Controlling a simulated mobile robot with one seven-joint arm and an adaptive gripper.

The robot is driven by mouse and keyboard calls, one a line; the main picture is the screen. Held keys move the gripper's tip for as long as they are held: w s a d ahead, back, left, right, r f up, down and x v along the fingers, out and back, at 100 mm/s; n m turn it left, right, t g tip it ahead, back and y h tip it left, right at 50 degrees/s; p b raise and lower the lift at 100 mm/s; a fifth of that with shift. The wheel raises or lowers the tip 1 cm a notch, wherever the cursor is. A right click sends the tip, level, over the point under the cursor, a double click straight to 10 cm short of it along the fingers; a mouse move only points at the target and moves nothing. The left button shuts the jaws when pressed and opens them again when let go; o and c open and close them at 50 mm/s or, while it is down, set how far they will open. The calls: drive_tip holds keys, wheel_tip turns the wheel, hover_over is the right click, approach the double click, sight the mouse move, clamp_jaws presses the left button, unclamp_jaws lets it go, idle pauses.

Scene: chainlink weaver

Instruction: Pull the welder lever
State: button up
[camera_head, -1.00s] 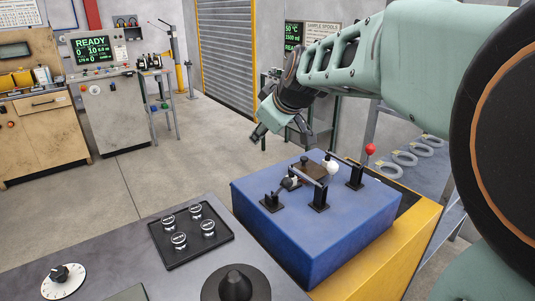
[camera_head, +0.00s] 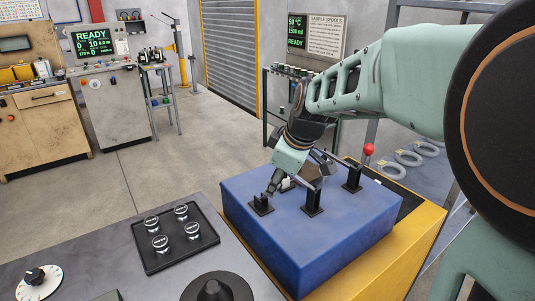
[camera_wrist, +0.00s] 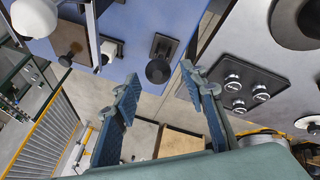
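A blue box (camera_head: 310,238) carries several levers. A lever with a red ball (camera_head: 369,149) stands at its right back. A black lever mount (camera_head: 261,205) sits near its left edge. My gripper (camera_head: 273,186) is over the left part of the box, pointing down beside this mount. In the wrist view its two fingers (camera_wrist: 165,85) are spread and empty. A black round knob (camera_wrist: 158,70) shows between and just beyond the fingertips; I cannot tell contact. A white ball knob (camera_wrist: 35,17) is at the wrist view's upper left; my gripper hides it in the head view. Which lever is the welder's is not labelled.
A black tray (camera_head: 176,235) with several silver caps lies on the grey bench left of the box. A black cone (camera_head: 213,290) and a white dial (camera_head: 39,281) are in front. A yellow base (camera_head: 390,265) supports the box. Grey rings (camera_head: 408,158) lie at right.

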drive_tip(key=b+x, duration=0.1)
drive_tip(key=x, duration=0.5)
drive_tip(key=shift+b, duration=0.3)
drive_tip(key=shift+r, duration=0.1)
drive_tip(key=shift+c, duration=0.4)
clamp_jaws()
